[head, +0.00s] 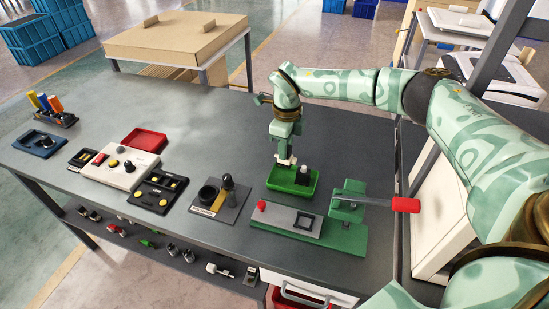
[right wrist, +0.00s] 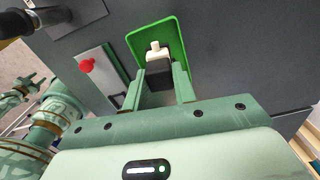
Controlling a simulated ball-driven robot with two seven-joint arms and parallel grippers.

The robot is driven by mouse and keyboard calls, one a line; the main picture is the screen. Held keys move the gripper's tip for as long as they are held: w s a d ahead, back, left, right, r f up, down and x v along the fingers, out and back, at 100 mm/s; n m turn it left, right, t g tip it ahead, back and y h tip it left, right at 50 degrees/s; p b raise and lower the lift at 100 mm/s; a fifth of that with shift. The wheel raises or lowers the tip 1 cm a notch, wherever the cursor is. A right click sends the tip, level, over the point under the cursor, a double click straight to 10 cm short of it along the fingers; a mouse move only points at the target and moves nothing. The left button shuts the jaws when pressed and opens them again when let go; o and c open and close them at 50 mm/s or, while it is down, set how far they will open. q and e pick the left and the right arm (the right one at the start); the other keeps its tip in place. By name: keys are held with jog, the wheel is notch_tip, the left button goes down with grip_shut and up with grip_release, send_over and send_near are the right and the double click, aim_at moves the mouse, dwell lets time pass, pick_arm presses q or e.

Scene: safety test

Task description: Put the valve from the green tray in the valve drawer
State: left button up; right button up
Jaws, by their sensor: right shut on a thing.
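A small valve, dark with a pale top, shows in the head view (head: 304,176) at the green tray (head: 270,184). It also shows in the right wrist view (right wrist: 159,75), between my fingers and over the green tray (right wrist: 178,45). My right gripper (head: 286,160) points down at the tray and is shut on the valve; its fingers also show in the right wrist view (right wrist: 158,88). Whether the valve touches the tray floor is unclear.
A green fixture with a red-handled lever (head: 406,205) and a grey plate with a red knob (head: 261,206) stand close in front of the tray. A dark stand (head: 222,200), a white control box (head: 120,167) and a red tray (head: 145,140) lie left. The back tabletop is clear.

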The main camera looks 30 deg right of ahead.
jog(key=shift+n, duration=0.8)
jog(key=shift+s+a+n, duration=0.15)
jog(key=shift+a+n, duration=0.15)
jog(key=shift+n, duration=0.6)
jog(key=s+a+r+n, duration=0.4)
jog(key=s+a+n, duration=0.2)
jog(key=s+n, duration=0.3)
jog(key=s+a+r+n, duration=0.4)
jog(key=s+n, duration=0.5)
jog(key=n, duration=0.7)
jog(key=shift+s+a+n, duration=0.3)
jog(key=shift+s+a, duration=0.05)
jog(key=shift+a, duration=0.8)
jog(key=shift+s, duration=0.1)
